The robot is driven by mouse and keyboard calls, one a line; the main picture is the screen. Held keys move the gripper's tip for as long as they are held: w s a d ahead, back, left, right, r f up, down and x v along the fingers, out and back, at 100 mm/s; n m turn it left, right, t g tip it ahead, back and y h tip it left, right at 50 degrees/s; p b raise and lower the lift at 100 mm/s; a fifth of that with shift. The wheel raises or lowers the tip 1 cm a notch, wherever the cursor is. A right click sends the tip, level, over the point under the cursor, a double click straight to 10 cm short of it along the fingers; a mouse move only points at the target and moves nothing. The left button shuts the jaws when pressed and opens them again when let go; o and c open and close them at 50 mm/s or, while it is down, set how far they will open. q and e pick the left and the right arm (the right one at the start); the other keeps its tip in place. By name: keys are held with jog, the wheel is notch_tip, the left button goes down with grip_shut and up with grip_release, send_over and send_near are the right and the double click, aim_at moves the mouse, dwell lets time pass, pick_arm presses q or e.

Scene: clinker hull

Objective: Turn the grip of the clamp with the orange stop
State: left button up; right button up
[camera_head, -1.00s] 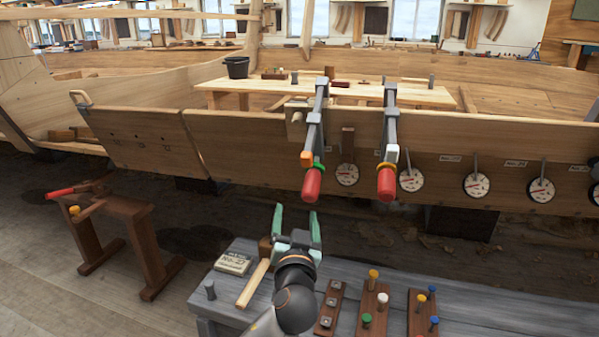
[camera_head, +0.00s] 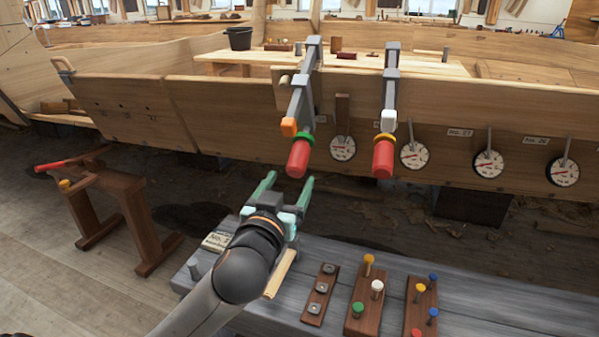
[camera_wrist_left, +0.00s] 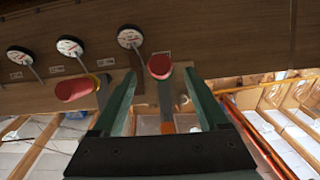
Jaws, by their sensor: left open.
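Two bar clamps hang on the hull plank in the head view. The left one has an orange stop (camera_head: 289,127), a green collar and a red grip (camera_head: 299,158) at its lower end. The right clamp (camera_head: 389,90) has a white stop, a yellow collar and a red grip. My left gripper (camera_head: 289,181) is open and empty, just below the left clamp's red grip. In the left wrist view that red grip (camera_wrist_left: 160,67) shows between the fingertips, with orange (camera_wrist_left: 168,127) below it. I cannot tell whether the fingers touch it. My right gripper is not in view.
Dial gauges (camera_head: 414,155) line the plank to the right. Below is a grey bench (camera_head: 470,305) with peg boards (camera_head: 364,300), a wooden-handled tool (camera_head: 281,273) and a label block (camera_head: 217,241). A brown trestle (camera_head: 140,225) stands at left. A bucket (camera_head: 238,39) stands on the board above.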

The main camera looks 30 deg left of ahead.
aim_at(300, 162)
pick_arm(q)
jog(key=b+x, duration=0.1)
jog(key=x, duration=0.7)
jog(key=shift+w+a+r, duration=0.1)
jog(key=shift+w+a, duration=0.05)
jog(key=shift+w, duration=0.15)
jog(key=shift+c, duration=0.3)
grip_shut()
